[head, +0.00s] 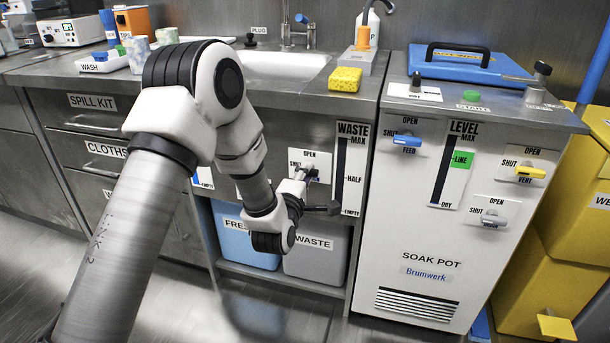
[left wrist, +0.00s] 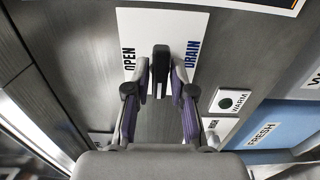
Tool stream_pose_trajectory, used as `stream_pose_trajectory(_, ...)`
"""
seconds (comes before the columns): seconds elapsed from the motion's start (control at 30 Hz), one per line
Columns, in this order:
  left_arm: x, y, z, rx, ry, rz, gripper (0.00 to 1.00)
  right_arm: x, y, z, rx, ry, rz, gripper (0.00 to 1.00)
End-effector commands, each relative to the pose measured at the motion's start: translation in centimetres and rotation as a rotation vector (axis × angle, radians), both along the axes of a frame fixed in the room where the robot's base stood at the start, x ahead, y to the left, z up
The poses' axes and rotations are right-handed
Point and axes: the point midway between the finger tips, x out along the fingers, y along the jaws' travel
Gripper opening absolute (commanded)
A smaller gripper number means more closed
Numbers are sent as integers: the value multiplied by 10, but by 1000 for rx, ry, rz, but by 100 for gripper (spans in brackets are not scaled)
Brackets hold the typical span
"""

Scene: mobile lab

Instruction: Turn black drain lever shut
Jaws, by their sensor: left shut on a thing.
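The black drain lever (left wrist: 161,72) stands on a white panel (left wrist: 182,22) marked OPEN and DRAIN in the left wrist view. It lies between those two words, in line with my fingers. My left gripper (left wrist: 160,88) is shut on it, one purple-padded finger on each side. In the head view my left gripper (head: 304,192) is at the counter front, just below the panel (head: 320,156) with OPEN and SHUT on it. My wrist and fingers hide much of the lever and panel there. My right gripper is not in view.
A WASTE level gauge (head: 352,165) is just right of the panel. Waste (head: 316,250) and fresh (head: 236,232) bins stand below. The sink (head: 285,66) is above.

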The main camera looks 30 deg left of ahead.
Motion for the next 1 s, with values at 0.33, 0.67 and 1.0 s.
stream_pose_trajectory(0.33, 0, 0, 0, 1, 0, 0, 42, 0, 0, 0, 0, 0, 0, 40)
stream_pose_trajectory(0.67, -7, -2, 0, 1, 1, 0, 42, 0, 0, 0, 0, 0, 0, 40)
stream_pose_trajectory(1.0, -84, -20, -1, 1, 4, -1, 42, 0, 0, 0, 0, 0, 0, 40)
